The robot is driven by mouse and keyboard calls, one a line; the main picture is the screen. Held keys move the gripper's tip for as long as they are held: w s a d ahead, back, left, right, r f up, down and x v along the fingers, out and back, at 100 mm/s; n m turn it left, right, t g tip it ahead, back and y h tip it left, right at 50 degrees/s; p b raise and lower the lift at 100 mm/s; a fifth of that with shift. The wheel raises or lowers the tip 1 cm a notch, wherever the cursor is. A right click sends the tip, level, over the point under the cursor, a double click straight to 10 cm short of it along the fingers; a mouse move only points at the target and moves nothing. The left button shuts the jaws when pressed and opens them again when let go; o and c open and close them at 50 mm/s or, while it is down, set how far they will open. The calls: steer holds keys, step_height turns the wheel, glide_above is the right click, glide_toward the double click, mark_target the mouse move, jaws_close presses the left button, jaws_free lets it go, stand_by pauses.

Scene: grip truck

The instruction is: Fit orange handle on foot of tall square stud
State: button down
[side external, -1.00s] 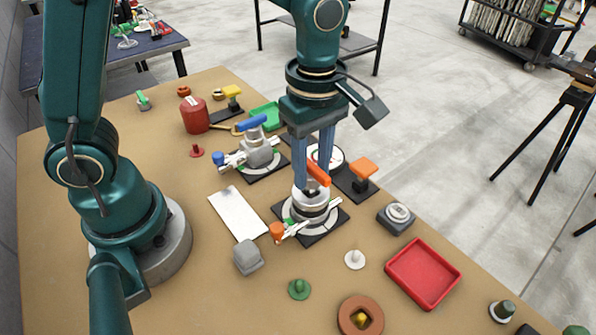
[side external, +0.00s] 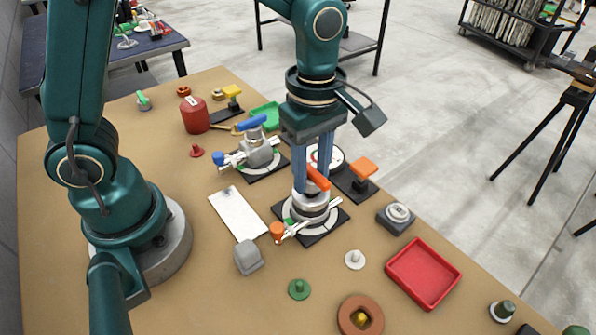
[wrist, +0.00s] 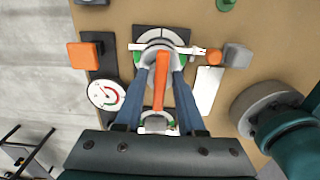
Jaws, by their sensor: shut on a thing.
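The orange handle (side external: 318,179) is a bar held between the two blue fingers of my gripper (side external: 314,182). It sits over the top of a round grey valve body (side external: 312,207) on a dark square base. In the wrist view, the orange handle (wrist: 160,85) runs lengthwise between the fingers of my gripper (wrist: 162,72), its broad end over the valve's middle. My gripper is shut on it. The tall square stud is hidden under the handle and fingers, so I cannot tell whether the handle is seated on it.
A white lever with an orange knob (side external: 277,230) extends from the valve's front. A second valve with a blue handle (side external: 251,123) stands behind left. A dial gauge (wrist: 106,94) and an orange-topped block (side external: 363,168) are close by. A red tray (side external: 424,273) lies front right.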

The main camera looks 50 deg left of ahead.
mark_target(312, 168)
steer(key=shift+f, duration=0.45)
stand_by(1.0)
steer(key=shift+c, duration=0.5)
jaws_free()
steer(key=shift+r, duration=3.75)
